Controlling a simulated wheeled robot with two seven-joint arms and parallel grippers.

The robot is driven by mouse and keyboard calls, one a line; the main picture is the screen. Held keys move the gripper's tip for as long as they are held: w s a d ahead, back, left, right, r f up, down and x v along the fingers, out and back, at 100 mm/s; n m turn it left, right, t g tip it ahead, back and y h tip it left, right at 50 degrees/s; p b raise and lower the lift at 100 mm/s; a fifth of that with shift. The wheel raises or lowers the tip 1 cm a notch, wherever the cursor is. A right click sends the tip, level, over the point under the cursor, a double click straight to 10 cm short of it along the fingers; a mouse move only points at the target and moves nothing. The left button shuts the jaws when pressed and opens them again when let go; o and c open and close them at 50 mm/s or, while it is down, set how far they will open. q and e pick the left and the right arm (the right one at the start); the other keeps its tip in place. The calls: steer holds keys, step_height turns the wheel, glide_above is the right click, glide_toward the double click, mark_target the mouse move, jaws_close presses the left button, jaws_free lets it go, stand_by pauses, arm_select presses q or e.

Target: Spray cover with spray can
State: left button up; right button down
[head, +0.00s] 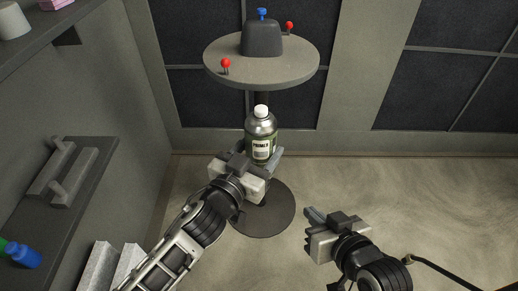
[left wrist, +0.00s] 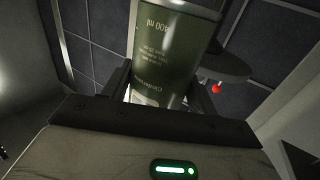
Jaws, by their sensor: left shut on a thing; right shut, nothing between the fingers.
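The spray can (head: 261,137) is a dark green and silver can with a white cap and a label. My left gripper (head: 264,158) is shut on its lower part and holds it upright in front of the round table's stand. In the left wrist view the can's green body (left wrist: 172,55) fills the space between the fingers. The cover (head: 262,38) is a dark grey box-like piece on the round table (head: 225,78), above and behind the can. My right gripper (head: 309,224) is shut and empty, low at the right, apart from everything.
A red-knobbed lever (head: 226,65) stands on the table's front left, another red knob (head: 289,25) at the back right, and a blue knob (head: 262,13) shows atop the cover. A shelf with a grey handled piece (head: 62,172) and a blue-green bottle (head: 22,253) is at left. The right floor is clear.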

steer(key=w+a+r+n+y, duration=0.1)
steer(key=w+a+r+n, duration=0.15)
steer(key=w+r, duration=0.6)
steer(key=w+a+r+n+y, duration=0.15)
steer(key=w+a+r, duration=0.25)
steer(key=w+r, duration=0.4)
steer(key=s+a+r+n+g, duration=0.1)
steer(key=a+r+n+g, duration=0.3)
steer(key=a+r+g, duration=0.3)
steer(key=s+d+r+n+g+h, duration=0.1)
steer(key=s+d+r+g+h, duration=0.25)
steer(key=r+h, duration=0.2)
steer(key=shift+t+y, duration=0.25)
steer(key=shift+y, duration=0.05)
steer(key=shift+s+d+x, duration=0.1)
steer(key=shift+s+x, duration=0.1)
steer(key=shift+x, duration=0.75)
steer(key=shift+s+d+x, duration=0.1)
steer(key=shift+s+x, duration=0.1)
steer(key=shift+x, duration=0.8)
steer(key=shift+s+x, duration=0.2)
steer(key=shift+x, duration=0.75)
steer(key=shift+f, duration=0.25)
